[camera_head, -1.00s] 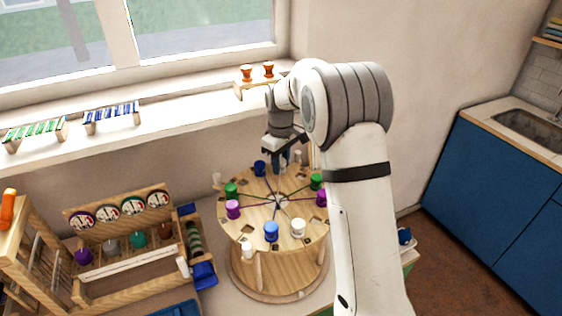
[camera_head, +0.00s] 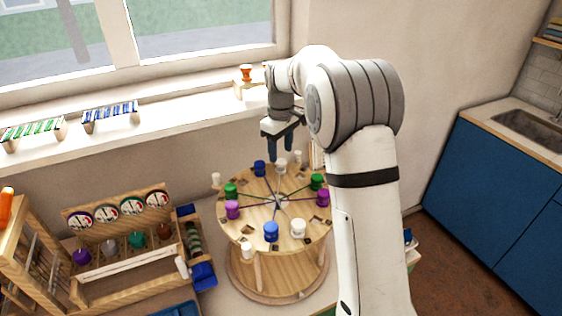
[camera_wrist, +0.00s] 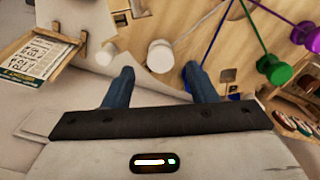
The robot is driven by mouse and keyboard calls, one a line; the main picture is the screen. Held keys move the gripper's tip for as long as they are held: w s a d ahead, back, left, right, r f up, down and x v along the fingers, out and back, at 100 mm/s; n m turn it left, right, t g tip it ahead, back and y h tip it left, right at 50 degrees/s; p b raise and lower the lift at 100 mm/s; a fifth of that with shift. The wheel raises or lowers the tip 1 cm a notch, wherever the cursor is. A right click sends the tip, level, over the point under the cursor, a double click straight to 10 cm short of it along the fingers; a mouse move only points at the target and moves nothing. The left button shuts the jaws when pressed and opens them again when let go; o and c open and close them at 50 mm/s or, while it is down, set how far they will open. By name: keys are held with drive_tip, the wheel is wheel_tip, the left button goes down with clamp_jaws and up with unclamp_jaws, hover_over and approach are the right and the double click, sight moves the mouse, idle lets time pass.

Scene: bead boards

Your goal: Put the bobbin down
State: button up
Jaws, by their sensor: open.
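My gripper (camera_head: 282,158) is open and empty, pointing down above the far edge of the round wooden board (camera_head: 255,215). A white bobbin (camera_head: 281,166) stands on the board just below my fingertips, apart from them. In the wrist view this white bobbin (camera_wrist: 160,53) shows beyond and between my two blue fingers. Around the board stand blue (camera_head: 260,168), green (camera_head: 231,190) and purple (camera_head: 233,209) bobbins on the left, blue (camera_head: 271,231) and white (camera_head: 298,228) in front, and purple (camera_head: 322,197) and green (camera_head: 317,181) on the right. Dark lines run from them to the centre.
White pegs (camera_head: 216,180) stand at the board's edge. A wooden rack with dials (camera_head: 120,240) is at left. The windowsill (camera_head: 180,110) holds green (camera_head: 33,130) and blue (camera_head: 110,114) racks and an orange bobbin (camera_head: 246,73). A printed card (camera_wrist: 35,58) is near the board.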

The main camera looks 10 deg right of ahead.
sight(281, 161)
wheel_tip(281, 161, up, 7)
drive_tip(key=s+d+r+m+t, duration=0.1)
drive_tip(key=s+d+r+m, duration=0.1)
drive_tip(key=s, duration=0.6)
drive_tip(key=s+d+r+m+t, duration=0.1)
drive_tip(key=s+d+r+m, duration=0.1)
drive_tip(key=s, duration=0.5)
drive_tip(key=s+d+f+m, duration=0.1)
drive_tip(key=s+f+m, duration=0.1)
drive_tip(key=s, duration=0.7)
drive_tip(key=s+d+f+m+t, duration=0.1)
drive_tip(key=s+f, duration=0.4)
drive_tip(key=s, duration=0.5)
drive_tip(key=shift+s+d+f+m+t, duration=0.15)
drive_tip(key=shift+s+f+m+t, duration=0.15)
drive_tip(key=shift+m, duration=0.5)
drive_tip(key=shift+b+x, duration=0.9)
drive_tip(key=shift+b, duration=0.1)
drive_tip(key=shift+s, duration=0.2)
